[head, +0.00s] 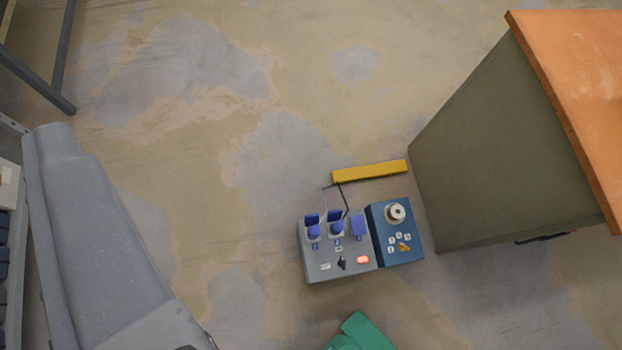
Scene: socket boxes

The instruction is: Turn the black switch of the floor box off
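The floor box (316,271) is a grey box on the floor, right of centre and low in the head view. Its black switch (341,263) is a small dark knob on the front part of the top face. Its exact pointing direction is too small to tell. A red-orange lamp or button (362,260) sits to the right of the switch. Blue sockets (336,227) line the back of the box, some with lids standing up. My gripper is not recognisable in this view, and nothing touches the switch.
A blue box (387,251) with a round pale knob and an orange lever stands against the grey box's right side. A yellow bar (370,171) lies behind. A cabinet with an orange top (575,70) stands right. A green object (360,333) shows at the bottom.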

